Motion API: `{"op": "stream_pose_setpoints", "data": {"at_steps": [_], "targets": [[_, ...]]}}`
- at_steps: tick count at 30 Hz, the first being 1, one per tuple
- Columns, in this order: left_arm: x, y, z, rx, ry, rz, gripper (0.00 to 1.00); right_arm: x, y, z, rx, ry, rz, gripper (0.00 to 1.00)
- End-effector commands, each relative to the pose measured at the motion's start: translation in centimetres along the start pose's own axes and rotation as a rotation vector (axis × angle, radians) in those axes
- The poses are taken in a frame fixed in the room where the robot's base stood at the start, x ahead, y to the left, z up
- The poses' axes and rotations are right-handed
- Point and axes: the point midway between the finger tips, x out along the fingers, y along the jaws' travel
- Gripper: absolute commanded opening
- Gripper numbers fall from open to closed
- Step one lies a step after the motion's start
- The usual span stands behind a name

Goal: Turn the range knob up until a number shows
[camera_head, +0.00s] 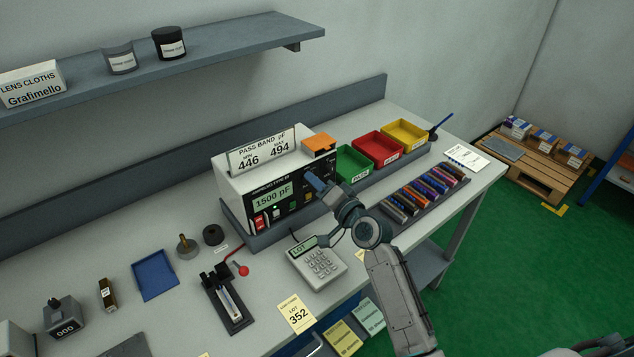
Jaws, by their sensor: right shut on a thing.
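The white meter (230,186) with a black front panel stands on the bench. Its green display (272,197) reads "1500 pF". My right gripper (313,181) reaches from the lower right to the right part of the panel and is shut on the range knob there. The gripper hides the knob, so its pointer cannot be read. A card (263,148) on top of the meter reads "PASS BAND pF", 446 and 494. My left gripper is not in view.
Green (353,169), red (379,148) and yellow (405,133) bins stand right of the meter, behind a tray of colored parts (426,192). A keypad unit (318,263) lies in front. A black fixture (226,302) with a red-knobbed lever stands left of the keypad.

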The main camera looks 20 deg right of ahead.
Motion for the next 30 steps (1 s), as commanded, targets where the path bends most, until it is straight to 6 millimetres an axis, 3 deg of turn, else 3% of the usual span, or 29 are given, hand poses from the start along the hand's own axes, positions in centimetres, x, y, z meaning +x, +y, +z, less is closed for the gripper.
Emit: {"op": "stream_pose_setpoints", "data": {"at_steps": [11,12,15,25,30], "targets": [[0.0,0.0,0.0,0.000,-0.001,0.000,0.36,0.0,0.0,0.0,0.005,0.001,-0.001,0.05],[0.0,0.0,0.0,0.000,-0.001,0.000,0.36,0.0,0.0,0.0,0.005,0.001,-0.001,0.30],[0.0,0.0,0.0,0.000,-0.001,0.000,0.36,0.0,0.0,0.0,0.005,0.001,-0.001,0.49],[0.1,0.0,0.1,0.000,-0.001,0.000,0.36,-0.3,0.1,0.0,0.004,0.000,0.000,0.49],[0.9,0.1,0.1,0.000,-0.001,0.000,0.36,-2.6,0.3,0.2,0.002,0.000,0.001,0.49]]}}
